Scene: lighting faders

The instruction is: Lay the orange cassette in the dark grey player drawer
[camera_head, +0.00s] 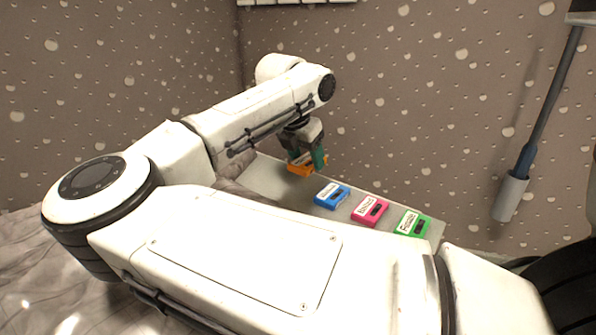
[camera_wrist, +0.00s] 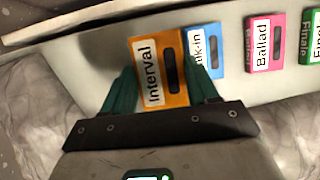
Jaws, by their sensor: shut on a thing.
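The orange cassette (camera_wrist: 175,88), with a white label reading "Interval", sits between the two green fingertips of my gripper (camera_wrist: 162,90) in the wrist view. My gripper is shut on it, one finger on each side. In the head view the orange cassette (camera_head: 300,168) is under my gripper (camera_head: 308,160), at the left part of a light grey shelf. I cannot tell whether it touches the shelf. The dark grey player drawer is not seen in either view.
The light shelf (camera_head: 262,177) also carries a blue cassette (camera_head: 332,196), a pink "Ballad" cassette (camera_head: 370,210) and a green "Finale" cassette (camera_head: 412,223) in a row to the right. The blue one is close beside the orange one. A speckled wall (camera_head: 400,100) stands behind.

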